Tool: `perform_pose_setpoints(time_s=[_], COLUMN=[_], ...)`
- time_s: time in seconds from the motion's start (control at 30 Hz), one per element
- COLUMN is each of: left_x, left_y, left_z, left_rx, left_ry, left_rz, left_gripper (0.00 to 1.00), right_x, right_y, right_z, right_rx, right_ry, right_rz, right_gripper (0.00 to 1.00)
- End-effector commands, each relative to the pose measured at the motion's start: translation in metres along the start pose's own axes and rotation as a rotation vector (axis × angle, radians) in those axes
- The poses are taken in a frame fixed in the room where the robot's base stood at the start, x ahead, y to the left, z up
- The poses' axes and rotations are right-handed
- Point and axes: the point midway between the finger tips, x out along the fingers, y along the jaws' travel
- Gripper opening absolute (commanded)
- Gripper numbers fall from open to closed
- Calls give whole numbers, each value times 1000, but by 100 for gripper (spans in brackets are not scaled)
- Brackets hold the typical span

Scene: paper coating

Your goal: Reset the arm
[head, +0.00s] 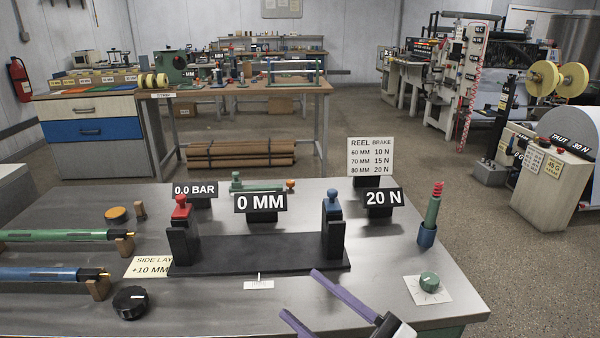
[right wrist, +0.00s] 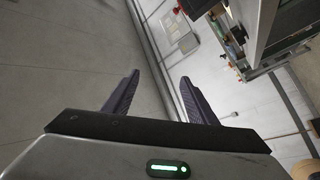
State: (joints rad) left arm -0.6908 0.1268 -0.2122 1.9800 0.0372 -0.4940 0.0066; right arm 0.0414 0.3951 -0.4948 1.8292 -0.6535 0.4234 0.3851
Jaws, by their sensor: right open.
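My right gripper (head: 298,292) shows at the bottom of the head view, above the front edge of the metal table (head: 225,307). Its two purple fingers are spread apart with nothing between them. In the right wrist view the fingers (right wrist: 160,78) are also apart and empty, with floor and wall behind them. My left gripper is in neither view.
A black stand (head: 262,255) with a red-topped post and a blue-topped post lies ahead of the right gripper. A green knob (head: 429,280) is to its right, a black knob (head: 130,302) to its left. Green (head: 60,235) and blue (head: 45,274) rollers rest at left.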

Motion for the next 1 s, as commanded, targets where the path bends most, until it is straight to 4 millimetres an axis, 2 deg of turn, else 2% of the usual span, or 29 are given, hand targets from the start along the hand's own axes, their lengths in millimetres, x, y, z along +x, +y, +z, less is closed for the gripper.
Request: perform_pose_setpoints(time_s=[0.1,0.17,0.23,0.33,0.4,0.5,0.6,0.7,1.0], left_x=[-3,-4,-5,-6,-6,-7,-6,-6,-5], left_y=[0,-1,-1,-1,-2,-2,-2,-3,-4], left_z=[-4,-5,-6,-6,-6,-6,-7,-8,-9], left_rx=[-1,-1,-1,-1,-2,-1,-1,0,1], left_ry=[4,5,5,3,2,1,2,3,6], left_rz=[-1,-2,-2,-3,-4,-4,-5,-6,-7], left_gripper=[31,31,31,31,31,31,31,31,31], right_x=[-54,-87,-128,-185,-220,-258,-281,-292,-294], right_y=[-10,-25,-49,-92,-120,-155,-177,-188,-190], right_z=[63,91,116,137,142,142,138,135,135], right_rx=[234,334,443,585,671,769,831,861,867], right_ry=[-318,-473,-642,-857,-979,-1112,-1192,-1229,-1236], right_rz=[203,265,311,339,341,332,321,313,311], right_gripper=[52,52,52,52,52,52,52,52,52])
